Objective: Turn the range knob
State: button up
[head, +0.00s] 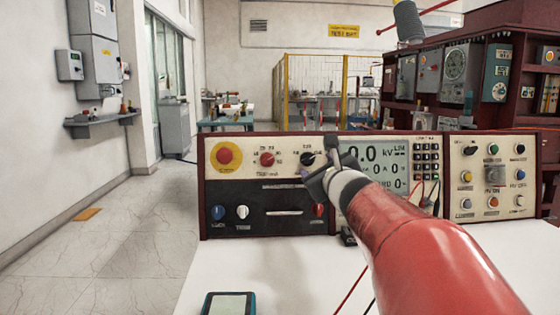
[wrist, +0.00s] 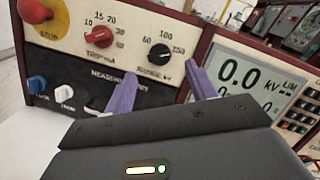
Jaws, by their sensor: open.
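In the head view the range knob (head: 307,159) shows just left of the display. My gripper (wrist: 161,85) is open and empty, its two purple fingers apart just below the knob in the wrist view. The left finger is below and left of the knob, the right one below and right. Neither finger visibly touches it. In the head view my gripper (head: 314,176) is partly hidden by the wrist and is close to the panel.
A red knob (wrist: 99,37) and a red emergency button (wrist: 34,10) on a yellow disc sit left of the range knob. A lit display (wrist: 258,85) is to the right. Blue and white switches (head: 230,212) are below. A handheld meter (head: 229,303) lies on the white table (head: 262,265).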

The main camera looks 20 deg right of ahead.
aim_at(309, 159)
jog(key=w, duration=0.5)
jog(key=shift+w+d, duration=0.35)
jog(key=shift+w, duration=0.05)
jog(key=c, duration=1)
